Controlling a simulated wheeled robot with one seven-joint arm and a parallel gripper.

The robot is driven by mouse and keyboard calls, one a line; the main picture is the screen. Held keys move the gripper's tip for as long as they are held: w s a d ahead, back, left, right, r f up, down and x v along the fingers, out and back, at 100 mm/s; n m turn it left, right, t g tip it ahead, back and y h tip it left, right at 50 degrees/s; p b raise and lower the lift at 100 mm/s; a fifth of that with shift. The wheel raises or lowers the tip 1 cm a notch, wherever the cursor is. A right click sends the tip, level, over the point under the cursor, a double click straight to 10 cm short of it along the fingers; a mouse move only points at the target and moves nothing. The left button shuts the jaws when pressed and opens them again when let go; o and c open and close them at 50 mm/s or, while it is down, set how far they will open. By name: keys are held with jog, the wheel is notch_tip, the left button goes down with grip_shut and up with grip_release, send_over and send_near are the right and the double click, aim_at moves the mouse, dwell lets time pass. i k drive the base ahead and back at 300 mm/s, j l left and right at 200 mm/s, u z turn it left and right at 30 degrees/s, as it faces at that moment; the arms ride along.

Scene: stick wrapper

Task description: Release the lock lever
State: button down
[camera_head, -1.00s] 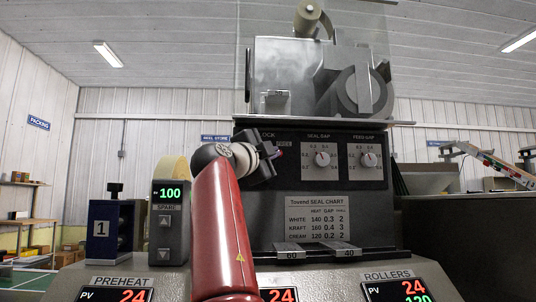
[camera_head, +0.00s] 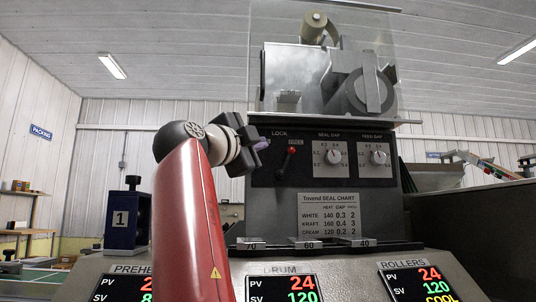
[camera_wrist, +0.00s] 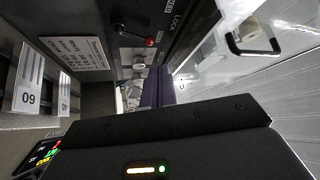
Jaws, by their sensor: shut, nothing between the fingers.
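The lock lever (camera_head: 286,162) has a red ball knob and a dark shaft. It sits on the black control panel under the LOCK label, tilted up and to the right, its knob beside a small boxed label. In the wrist view the lever (camera_wrist: 136,36) shows at the upper left of the fingers, apart from them. My gripper (camera_head: 266,144) is shut and empty, just left of the knob in the head view. The purple fingers also show in the wrist view (camera_wrist: 156,86). No contact with the lever is visible.
SEAL GAP (camera_head: 333,156) and FEED GAP (camera_head: 378,157) dials sit right of the lever. A seal chart (camera_head: 325,213) is below. A clear guard (camera_head: 325,60) stands above the panel. A blue block (camera_head: 127,222) marked 1 stands at left; displays line the front.

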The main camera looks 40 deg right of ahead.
aim_at(280, 174)
jog(key=k+j, duration=0.1)
jog(key=j, duration=0.35)
jog(key=k+j, duration=0.15)
jog(key=j, duration=0.35)
jog(key=k+j, duration=0.1)
jog(key=j, duration=0.35)
